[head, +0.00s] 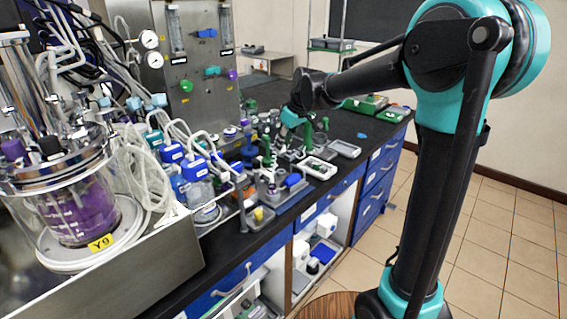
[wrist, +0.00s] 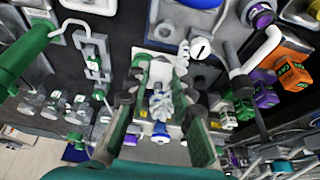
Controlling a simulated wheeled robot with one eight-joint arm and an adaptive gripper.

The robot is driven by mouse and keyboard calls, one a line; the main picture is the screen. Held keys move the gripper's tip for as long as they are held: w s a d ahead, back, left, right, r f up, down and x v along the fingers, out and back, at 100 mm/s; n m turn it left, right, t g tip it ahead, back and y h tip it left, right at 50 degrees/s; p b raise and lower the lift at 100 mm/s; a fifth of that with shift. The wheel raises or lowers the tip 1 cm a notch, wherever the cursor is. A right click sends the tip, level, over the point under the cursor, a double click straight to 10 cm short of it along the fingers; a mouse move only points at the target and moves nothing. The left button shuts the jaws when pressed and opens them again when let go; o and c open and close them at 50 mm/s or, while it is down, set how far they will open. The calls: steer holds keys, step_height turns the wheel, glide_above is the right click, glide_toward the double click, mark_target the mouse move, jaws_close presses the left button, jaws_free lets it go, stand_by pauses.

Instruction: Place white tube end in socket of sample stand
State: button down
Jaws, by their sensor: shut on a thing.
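My gripper (wrist: 160,80) reaches down over the crowded bench in the wrist view. Its two green-and-black fingers are closed in on a small white piece (wrist: 160,72), which looks like the white tube end. A ridged white tube part (wrist: 182,58) shows just beyond the right fingertip. A grey stand (wrist: 168,14) with a round white label marked 1 (wrist: 200,48) lies just past the fingertips; I cannot tell for sure that it is the sample stand. In the head view my gripper (head: 290,118) is small and partly hidden among bench items.
Blue-capped bottles (head: 195,168) and a glass vessel with purple liquid (head: 75,210) stand at left in the head view. A green cylinder (wrist: 22,55) stands at left. The floor at right is clear.

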steer(key=shift+f, duration=3.7)
steer(key=c, duration=1.3)
jaws_free()
steer(key=v, duration=1.2)
steer(key=s+d+f+m+t+h, duration=0.1)
steer(key=s+d+f+m+h, duration=0.2)
steer(key=s+d+f+m, duration=0.7)
steer(key=s+d+f, duration=1.1)
steer(key=s, duration=0.2)
steer(key=shift+s+d, duration=0.2)
steer(key=shift+s, duration=0.15)
